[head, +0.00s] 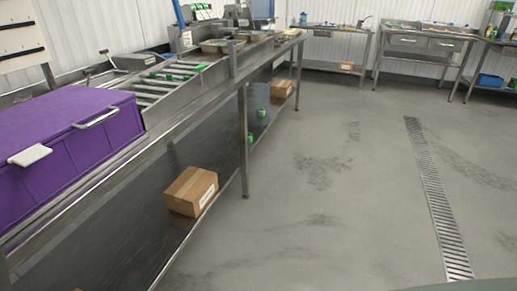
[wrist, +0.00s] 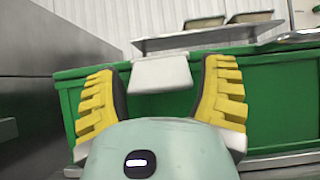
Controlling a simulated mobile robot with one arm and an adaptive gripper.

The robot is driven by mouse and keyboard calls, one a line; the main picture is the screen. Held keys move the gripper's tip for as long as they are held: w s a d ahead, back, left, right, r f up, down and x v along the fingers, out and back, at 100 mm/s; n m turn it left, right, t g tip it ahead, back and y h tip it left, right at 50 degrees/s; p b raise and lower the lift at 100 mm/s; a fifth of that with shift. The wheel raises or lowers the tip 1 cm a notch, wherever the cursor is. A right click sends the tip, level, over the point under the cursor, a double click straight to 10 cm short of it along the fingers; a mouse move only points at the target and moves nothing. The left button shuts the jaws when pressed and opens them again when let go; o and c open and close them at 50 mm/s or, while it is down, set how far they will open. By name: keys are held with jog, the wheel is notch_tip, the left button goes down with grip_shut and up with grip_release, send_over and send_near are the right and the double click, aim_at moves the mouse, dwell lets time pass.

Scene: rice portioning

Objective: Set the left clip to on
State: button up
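In the wrist view my gripper (wrist: 162,82) has its two yellow ridged fingers spread apart. A white clip (wrist: 160,73) on a green box (wrist: 270,95) shows between the fingers, with small gaps at its sides in the picture. The clip looks like a flat plate with a bent front edge; I cannot tell its on or off state or whether a finger touches it. In the head view a purple box (head: 75,120) at the left carries another white clip (head: 30,155) and a pale handle (head: 97,117). My gripper is outside the head view.
In the wrist view a shelf (wrist: 205,38) with trays stands behind the green box, and grey metal (wrist: 65,50) fills the left. In the head view a long metal bench (head: 150,140) holds the purple box; a cardboard carton (head: 190,190) sits below. The floor at right is clear.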

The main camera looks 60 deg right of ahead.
jog(key=o, duration=0.3)
jog(key=v, duration=1.2)
